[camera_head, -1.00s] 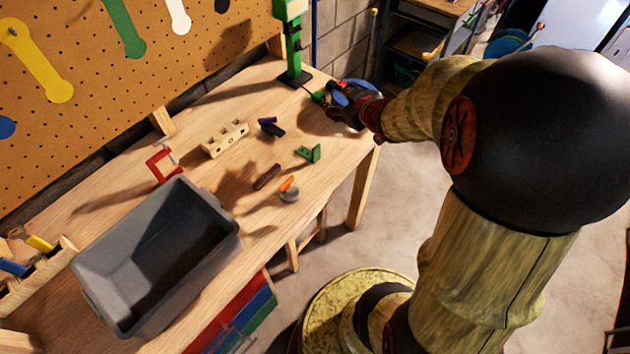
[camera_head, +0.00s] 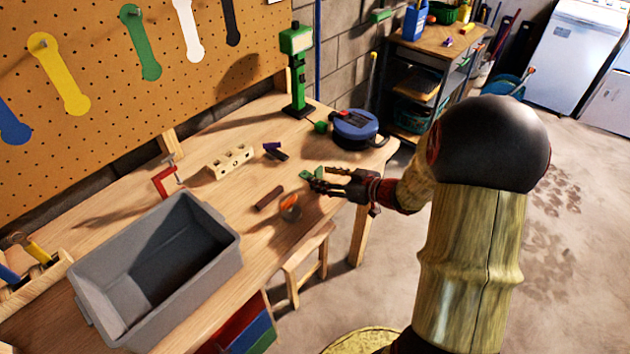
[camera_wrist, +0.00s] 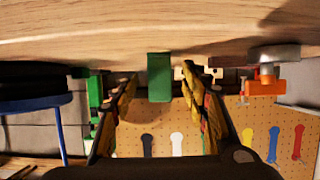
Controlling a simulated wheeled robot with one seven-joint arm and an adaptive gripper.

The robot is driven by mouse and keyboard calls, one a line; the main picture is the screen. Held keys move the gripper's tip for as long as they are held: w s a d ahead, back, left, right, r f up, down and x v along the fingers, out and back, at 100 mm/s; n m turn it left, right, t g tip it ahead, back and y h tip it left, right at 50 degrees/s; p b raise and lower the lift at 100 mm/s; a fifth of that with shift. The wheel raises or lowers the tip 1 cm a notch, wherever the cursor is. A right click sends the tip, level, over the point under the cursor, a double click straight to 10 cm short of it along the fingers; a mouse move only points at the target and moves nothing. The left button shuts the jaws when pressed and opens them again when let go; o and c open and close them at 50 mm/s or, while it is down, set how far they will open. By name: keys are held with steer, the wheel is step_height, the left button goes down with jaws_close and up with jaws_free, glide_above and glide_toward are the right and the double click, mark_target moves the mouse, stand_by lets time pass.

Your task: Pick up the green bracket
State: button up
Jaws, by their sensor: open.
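The green bracket (camera_head: 307,174) lies on the wooden workbench near its front edge, partly hidden behind my fingers in the head view. In the wrist view the green bracket (camera_wrist: 159,78) shows as an upright green block between the two fingers, with a gap on either side. My gripper (camera_head: 320,180) is open and reaches in low over the bench from the right, its fingertips at the bracket. In the wrist view the fingers of my gripper (camera_wrist: 159,92) are spread apart; I cannot tell how far they reach past the bracket.
A dark brown bar (camera_head: 269,198) and an orange-and-grey item (camera_head: 290,204) lie left of the bracket. A wooden block with holes (camera_head: 230,161), a dark purple piece (camera_head: 274,151), a blue round item (camera_head: 355,125) and a green post (camera_head: 297,75) stand behind. A grey bin (camera_head: 225,262) is at left.

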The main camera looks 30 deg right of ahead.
steer(key=shift+b+x, duration=0.3)
steer(key=shift+x, duration=1)
steer(key=shift+c, duration=1.4)
jaws_close()
